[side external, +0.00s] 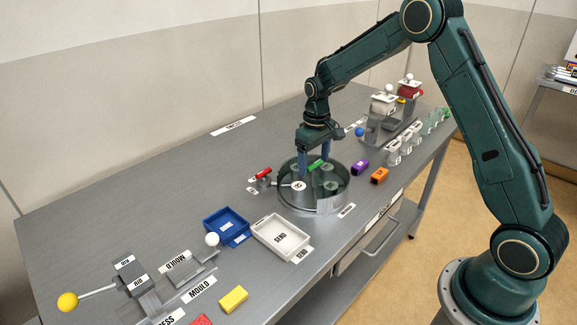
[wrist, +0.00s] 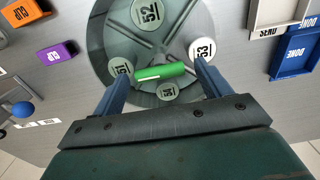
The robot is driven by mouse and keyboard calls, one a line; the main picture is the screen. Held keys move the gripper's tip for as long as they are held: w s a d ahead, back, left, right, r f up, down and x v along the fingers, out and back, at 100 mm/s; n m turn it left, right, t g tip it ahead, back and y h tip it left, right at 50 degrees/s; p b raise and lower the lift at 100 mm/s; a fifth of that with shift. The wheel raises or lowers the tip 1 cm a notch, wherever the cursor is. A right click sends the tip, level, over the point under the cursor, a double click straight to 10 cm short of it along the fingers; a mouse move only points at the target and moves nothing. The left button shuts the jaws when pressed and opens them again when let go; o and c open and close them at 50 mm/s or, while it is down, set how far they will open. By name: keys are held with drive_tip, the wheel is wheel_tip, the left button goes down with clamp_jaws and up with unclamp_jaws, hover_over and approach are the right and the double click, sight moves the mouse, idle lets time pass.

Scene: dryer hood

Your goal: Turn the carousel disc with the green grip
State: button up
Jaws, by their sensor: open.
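The carousel disc (side external: 330,198) is a round grey turntable in a low clear-walled drum near the middle of the bench. In the wrist view the disc (wrist: 117,35) carries white round labelled pieces, among them one marked 52 (wrist: 147,13) and one marked 53 (wrist: 202,50). The green grip (wrist: 160,73) is a short bar across the disc; it also shows in the side view (side external: 315,165). My gripper (wrist: 160,78) is open above the disc, with one blue finger beyond each end of the green grip. Whether the fingers touch it I cannot tell.
A red-handled part (side external: 263,174) stands left of the drum. A white tray (side external: 281,237) and blue tray (side external: 227,225) lie in front-left. Purple (side external: 360,167) and orange (side external: 379,176) blocks lie to the right. Racks with glassware (side external: 405,142) stand further right. The bench's back left is clear.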

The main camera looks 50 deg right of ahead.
drive_tip(key=c, duration=1.4)
drive_tip(key=shift+m, duration=9)
